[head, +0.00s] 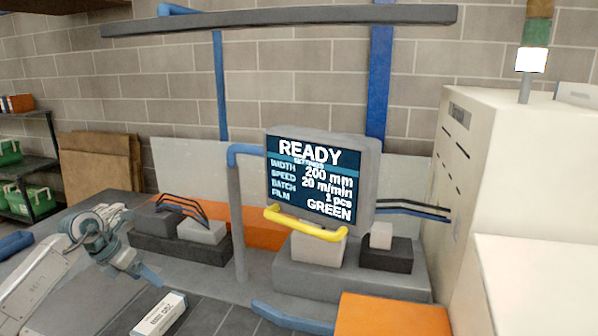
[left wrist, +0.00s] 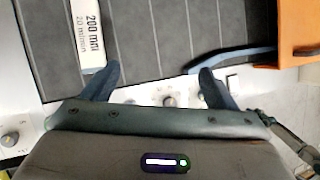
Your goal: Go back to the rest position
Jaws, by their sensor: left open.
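My left gripper (head: 142,277) is in the lower left of the head view, its arm coming in from the left edge. In the left wrist view its two blue-grey fingers (left wrist: 155,78) are spread apart with nothing between them. A white box printed with "200 mm" (head: 160,314) lies on the dark slatted surface, to the right of and below the gripper in the head view. The same box shows at the top left of the left wrist view (left wrist: 91,30), close to one fingertip; I cannot tell whether they touch. My right gripper is in neither view.
A screen reading READY (head: 320,180) stands behind a yellow handle (head: 306,224). A grey post (head: 237,220) rises left of it. An orange block (head: 392,314) is at the front right, beside a large white cabinet (head: 480,170). Shelves with green bins (head: 32,200) stand far left.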

